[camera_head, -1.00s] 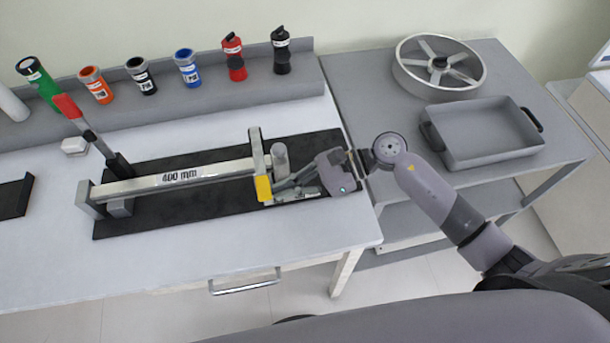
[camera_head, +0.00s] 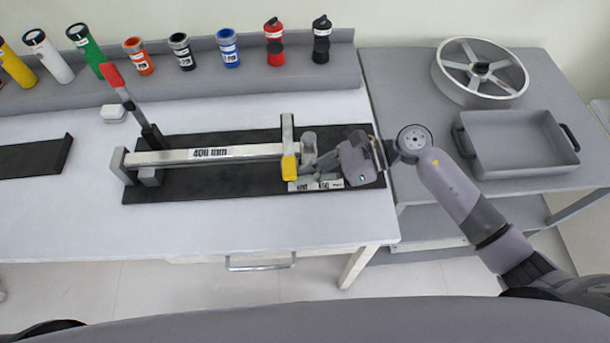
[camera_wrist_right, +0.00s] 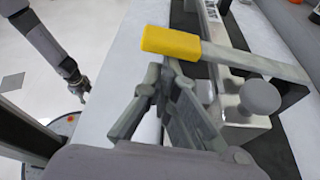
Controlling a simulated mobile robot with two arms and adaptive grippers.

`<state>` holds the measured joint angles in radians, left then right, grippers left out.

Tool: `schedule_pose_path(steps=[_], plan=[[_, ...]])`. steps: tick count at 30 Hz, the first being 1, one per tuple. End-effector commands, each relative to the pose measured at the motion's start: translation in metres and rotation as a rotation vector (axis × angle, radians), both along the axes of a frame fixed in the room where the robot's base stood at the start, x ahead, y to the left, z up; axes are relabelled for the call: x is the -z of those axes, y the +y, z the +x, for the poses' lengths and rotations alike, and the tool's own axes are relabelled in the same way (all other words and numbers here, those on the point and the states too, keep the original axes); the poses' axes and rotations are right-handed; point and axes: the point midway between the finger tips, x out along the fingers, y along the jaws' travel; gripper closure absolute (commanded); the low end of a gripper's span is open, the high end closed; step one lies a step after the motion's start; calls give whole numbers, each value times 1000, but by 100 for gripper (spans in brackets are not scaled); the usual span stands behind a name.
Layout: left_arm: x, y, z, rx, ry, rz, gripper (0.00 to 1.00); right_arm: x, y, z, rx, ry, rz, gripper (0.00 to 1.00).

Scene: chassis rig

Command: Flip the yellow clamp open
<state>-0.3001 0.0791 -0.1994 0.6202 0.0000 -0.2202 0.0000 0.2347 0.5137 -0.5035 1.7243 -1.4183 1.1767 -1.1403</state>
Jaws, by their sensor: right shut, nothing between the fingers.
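The yellow clamp is a grey metal bar with a yellow grip (camera_head: 289,168) at its near end, lying across the right end of the metal rail. In the right wrist view the yellow grip (camera_wrist_right: 172,43) is at the top centre, with its bar running right past a round grey knob (camera_wrist_right: 259,97). My right gripper (camera_head: 308,172) is shut and empty, just right of the grip. In the right wrist view its fingertips (camera_wrist_right: 168,76) are close to the underside of the grip and bar; I cannot tell whether they touch. My left gripper (camera_wrist_right: 82,88) is small and distant there.
The rail (camera_head: 225,155) is marked 400 mm and sits on a black base plate (camera_head: 220,185). A red-handled lever (camera_head: 113,76) stands tilted at its left end. Several cylinders line the back shelf (camera_head: 190,80). A grey tray (camera_head: 515,175) and a wheel (camera_head: 455,72) are on the right table.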

Motion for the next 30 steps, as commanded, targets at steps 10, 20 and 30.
schedule_pose_path(steps=[10, 20, 30], plan=[[-8, 0, 0, 1, 0, -1, 60, -52, 0, 9, 1, 308, 0, 100], [0, -1, 0, 1, 0, -1, 60, -95, 0, 31, 0, 623, 0, 100], [20, 0, 0, 1, 0, -1, 60, -130, 0, 67, 1, 947, 1, 100]])
